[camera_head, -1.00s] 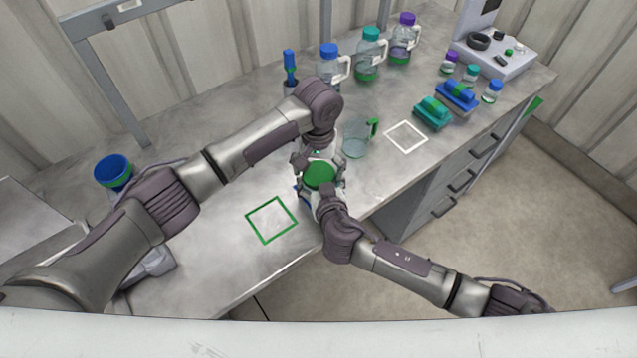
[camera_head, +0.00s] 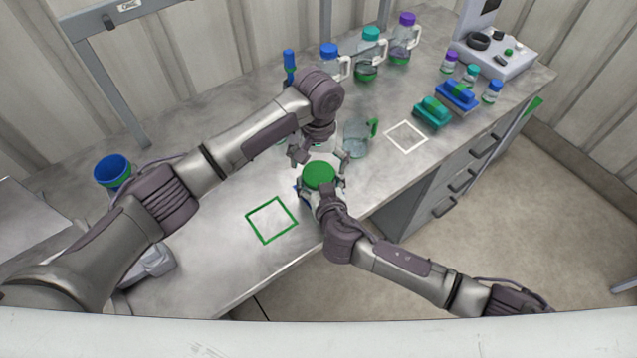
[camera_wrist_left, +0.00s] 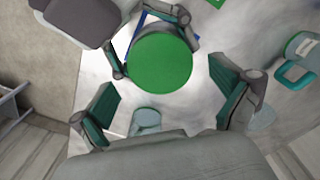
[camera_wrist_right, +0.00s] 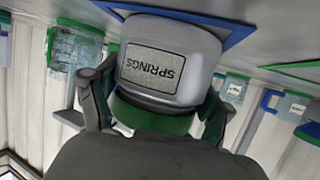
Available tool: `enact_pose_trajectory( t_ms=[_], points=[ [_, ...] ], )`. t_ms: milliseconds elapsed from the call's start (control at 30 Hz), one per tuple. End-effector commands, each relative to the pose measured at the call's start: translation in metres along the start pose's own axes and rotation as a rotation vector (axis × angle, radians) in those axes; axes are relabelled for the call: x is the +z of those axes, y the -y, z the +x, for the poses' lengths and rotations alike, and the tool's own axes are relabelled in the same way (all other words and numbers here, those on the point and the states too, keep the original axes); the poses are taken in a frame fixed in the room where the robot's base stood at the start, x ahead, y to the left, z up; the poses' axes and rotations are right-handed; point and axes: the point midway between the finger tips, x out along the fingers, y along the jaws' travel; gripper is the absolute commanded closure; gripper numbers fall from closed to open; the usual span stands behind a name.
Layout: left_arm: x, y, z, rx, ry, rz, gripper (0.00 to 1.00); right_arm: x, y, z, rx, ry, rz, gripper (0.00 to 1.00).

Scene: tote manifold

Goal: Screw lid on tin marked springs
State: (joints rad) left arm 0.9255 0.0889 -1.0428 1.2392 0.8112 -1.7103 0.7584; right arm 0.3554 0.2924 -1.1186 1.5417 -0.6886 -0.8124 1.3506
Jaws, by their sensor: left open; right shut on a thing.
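The tin marked springs (camera_wrist_right: 165,55) shows upside down in the right wrist view, with its label readable. The green lid (camera_head: 320,175) is on top of the tin and shows as a green disc in the left wrist view (camera_wrist_left: 160,63). My right gripper (camera_head: 324,198) is shut around the tin from the front, its fingers on either side below the lid. My left gripper (camera_wrist_left: 165,110) is open and empty, its fingers spread apart, above and behind the lid without touching it. Whether the lid is fully tightened cannot be told.
A green square outline (camera_head: 271,220) lies on the bench left of the tin, and a white one (camera_head: 406,137) to the right. A clear mug with a green handle (camera_head: 357,138) stands close behind. Several capped jugs and bottles stand farther back.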

Motion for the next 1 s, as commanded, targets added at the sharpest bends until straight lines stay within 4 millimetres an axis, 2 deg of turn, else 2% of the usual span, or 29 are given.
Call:
enact_pose_trajectory(
  t_ms=[100,200,533,733,1000],
  points=[
    [0.0,0.0,-0.015,0.001,-0.001,0.0,0.0,0.001,0.0,0.0,0.001,0.001,0.0,1.0],
    [0.0,0.0,-0.022,0.0,0.0,0.0,0.0,0.001,0.0,0.0,0.001,0.001,0.0,1.0],
    [0.0,0.0,-0.027,0.002,-0.001,0.0,0.0,0.001,0.0,0.0,0.001,0.001,-0.001,1.0],
    [0.0,-0.001,-0.056,0.003,-0.001,0.001,0.0,0.001,0.0,0.0,0.001,0.001,0.0,1.0],
    [0.0,0.0,-0.059,0.001,0.0,0.0,0.0,0.001,0.0,0.0,0.001,0.001,0.0,1.0]
  ],
)
